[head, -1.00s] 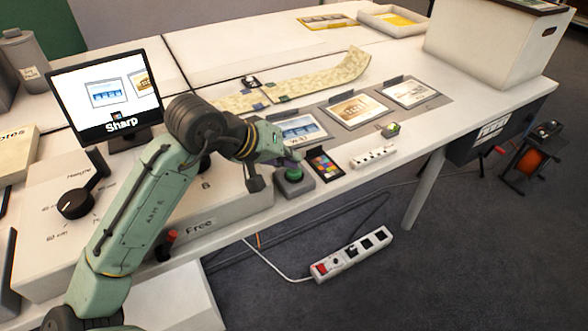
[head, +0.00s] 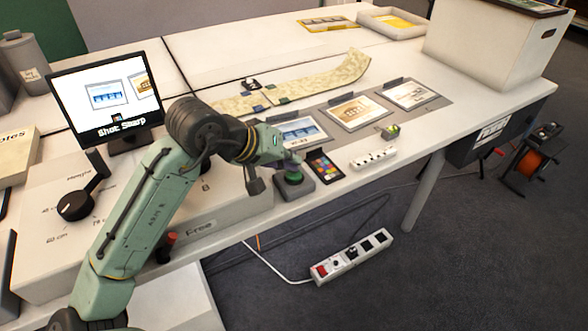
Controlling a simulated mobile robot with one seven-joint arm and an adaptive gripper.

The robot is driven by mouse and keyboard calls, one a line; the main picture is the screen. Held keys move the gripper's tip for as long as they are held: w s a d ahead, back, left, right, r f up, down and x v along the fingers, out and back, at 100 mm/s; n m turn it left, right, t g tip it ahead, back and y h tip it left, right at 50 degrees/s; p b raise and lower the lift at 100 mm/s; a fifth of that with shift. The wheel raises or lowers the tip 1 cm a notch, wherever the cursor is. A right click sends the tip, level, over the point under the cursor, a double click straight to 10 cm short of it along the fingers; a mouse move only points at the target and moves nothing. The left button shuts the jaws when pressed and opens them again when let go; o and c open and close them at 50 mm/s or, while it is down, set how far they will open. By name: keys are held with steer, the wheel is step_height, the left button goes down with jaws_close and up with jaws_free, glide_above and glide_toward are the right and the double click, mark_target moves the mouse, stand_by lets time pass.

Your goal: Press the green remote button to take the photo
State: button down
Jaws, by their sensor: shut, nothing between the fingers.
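The green remote button (head: 294,179) sits on a dark grey box near the front edge of the table. My gripper (head: 293,169) is shut and empty, with its fingertips down at the top of the button; they appear to touch it. The arm hides part of the table behind. The monitor (head: 105,92) at the left shows two small pictures and the words "Shot Sharp".
Several photo prints (head: 358,111) and a long map strip (head: 320,82) lie behind. A large white box (head: 485,45) stands at the right.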

steer(key=shift+r+p, duration=0.4)
steer(key=shift+r, duration=0.25)
steer(key=shift+r, duration=0.1)
step_height(320, 180, up, 5)
steer(key=p, duration=0.4)
stand_by(0.6)
